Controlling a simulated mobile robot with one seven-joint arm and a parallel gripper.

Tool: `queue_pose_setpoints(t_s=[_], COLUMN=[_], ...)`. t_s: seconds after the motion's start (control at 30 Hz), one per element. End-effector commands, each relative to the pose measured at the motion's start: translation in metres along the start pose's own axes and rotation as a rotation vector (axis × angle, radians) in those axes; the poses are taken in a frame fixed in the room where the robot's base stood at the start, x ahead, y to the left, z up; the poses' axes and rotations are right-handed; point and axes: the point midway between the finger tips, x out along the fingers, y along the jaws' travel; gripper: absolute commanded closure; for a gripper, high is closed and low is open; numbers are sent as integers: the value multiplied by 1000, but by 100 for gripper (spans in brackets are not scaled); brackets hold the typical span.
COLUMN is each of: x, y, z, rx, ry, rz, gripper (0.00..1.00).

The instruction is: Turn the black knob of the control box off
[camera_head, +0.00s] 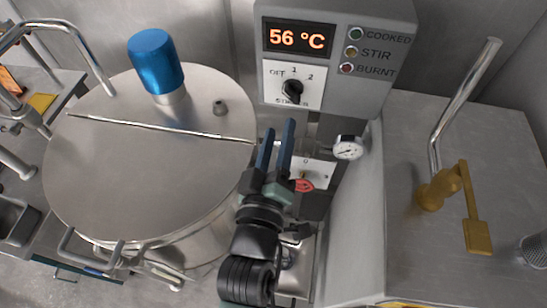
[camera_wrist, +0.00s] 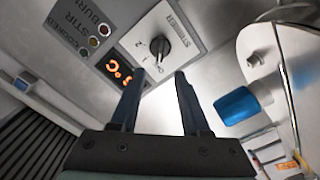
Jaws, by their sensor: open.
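The grey control box (camera_head: 388,20) stands at the top of the head view, with a red 56 °C display (camera_head: 299,38) and a white plate below it. The black knob (camera_head: 292,91) sits on that plate, which is marked OFF, 1 and 2. In the wrist view the black knob (camera_wrist: 160,48) lies beyond the fingertips, and its pointer direction is hard to tell. My gripper (camera_head: 278,130) is open, with its two dark fingers pointing up toward the knob from below. It is apart from the knob. It also shows in the wrist view (camera_wrist: 158,82) with nothing between the fingers.
A large steel vat (camera_head: 150,165) with a blue motor cap (camera_head: 156,60) stands at the left. A pressure gauge (camera_head: 348,148) and a lower panel with a red tag (camera_head: 304,186) are close to my gripper. A steel counter (camera_head: 425,130) with a brass lever (camera_head: 474,205) is at the right.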

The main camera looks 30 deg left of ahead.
Motion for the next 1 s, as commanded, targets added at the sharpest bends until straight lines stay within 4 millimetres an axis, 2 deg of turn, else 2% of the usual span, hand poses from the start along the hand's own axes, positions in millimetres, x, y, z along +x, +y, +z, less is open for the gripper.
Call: queue_pose_setpoints(t_s=[0.1,0.33,1.0], x=[-20,-40,-42], y=[-2,-1,1], z=[2,1,-1], rx=[0,1,1], ry=[-1,0,1], rz=[-2,-2,1], gripper=[54,54,54])
